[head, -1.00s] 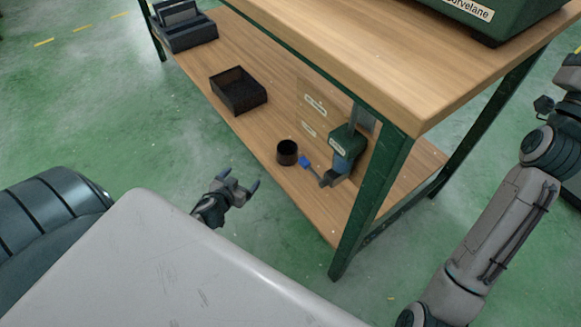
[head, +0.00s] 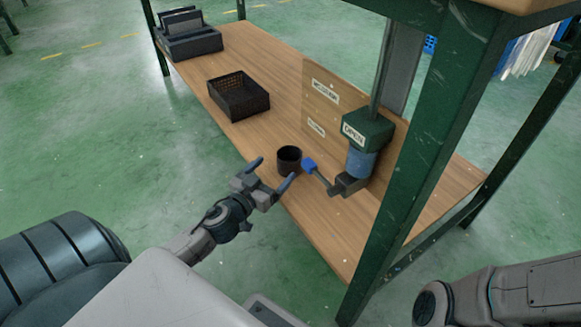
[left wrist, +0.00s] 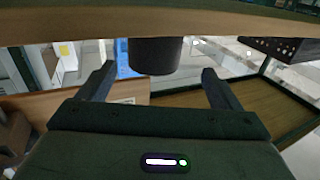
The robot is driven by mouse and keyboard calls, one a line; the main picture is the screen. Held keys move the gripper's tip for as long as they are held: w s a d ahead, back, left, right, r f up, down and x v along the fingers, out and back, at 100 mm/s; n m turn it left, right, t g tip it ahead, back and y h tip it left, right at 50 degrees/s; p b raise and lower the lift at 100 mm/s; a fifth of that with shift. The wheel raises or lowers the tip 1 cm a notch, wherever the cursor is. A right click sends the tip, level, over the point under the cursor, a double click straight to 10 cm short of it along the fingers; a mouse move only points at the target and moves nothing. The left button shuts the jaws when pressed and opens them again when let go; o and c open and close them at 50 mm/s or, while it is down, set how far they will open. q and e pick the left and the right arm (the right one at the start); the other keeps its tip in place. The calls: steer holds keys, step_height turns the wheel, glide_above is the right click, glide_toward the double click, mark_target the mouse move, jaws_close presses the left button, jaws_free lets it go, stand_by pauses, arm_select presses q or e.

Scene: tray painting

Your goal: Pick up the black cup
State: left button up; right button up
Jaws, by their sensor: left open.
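The black cup (head: 289,160) stands upright on the lower wooden shelf (head: 262,138), close to its front edge. My left gripper (head: 273,173) is open and empty, with its fingertips just in front of the cup and pointing toward it. In the left wrist view, the cup (left wrist: 155,56) appears as a dark cylinder in the gap between the two open fingers of the left gripper (left wrist: 158,71). I cannot tell the exact remaining distance. My right gripper is outside the views.
A blue-tipped tool (head: 309,165) on a green and blue device (head: 367,131) sits right beside the cup. A black mesh basket (head: 238,97) and a dark grey holder (head: 187,38) are farther left. A green table leg (head: 408,170) stands at right.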

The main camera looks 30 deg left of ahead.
mark_target(280, 163)
arm_select(q)
steer(key=w+p, duration=0.1)
steer(key=w, duration=0.2)
steer(key=shift+w+r, duration=0.15)
steer(key=shift+w, duration=0.05)
steer(key=shift+w+d, duration=0.2)
steer(key=shift+w, duration=0.75)
steer(key=shift+w+d+f, duration=0.1)
steer(key=shift+w, duration=0.9)
steer(key=shift+w+d+f, duration=0.1)
steer(key=shift+w, duration=0.85)
steer(key=c, duration=1.1)
